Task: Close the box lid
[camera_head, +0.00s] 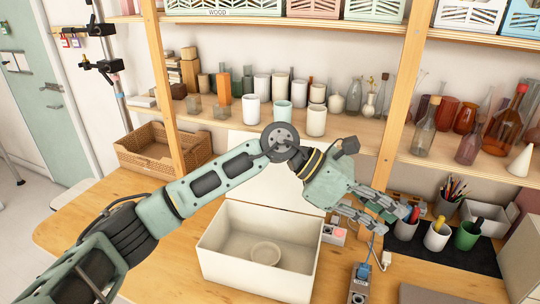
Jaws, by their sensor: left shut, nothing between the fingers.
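A white box (225,262) stands open on the wooden table, with a small round dish (265,253) on its floor. Its lid (262,190) stands up at the back of the box, partly hidden behind my left arm. My left gripper (394,221) reaches across above the box. Its fingers point to the lower right, past the right side of the box, and are shut with nothing between them. I cannot tell whether the arm touches the lid. My right gripper is not in view.
Cups and a dark mat (455,257) lie to the right, near a pencil holder (449,198). A blue-topped device (359,283) stands right of the box. Shelves of vases and bottles (425,125) rise behind. A wicker basket (150,150) is at the left; the table's left part is clear.

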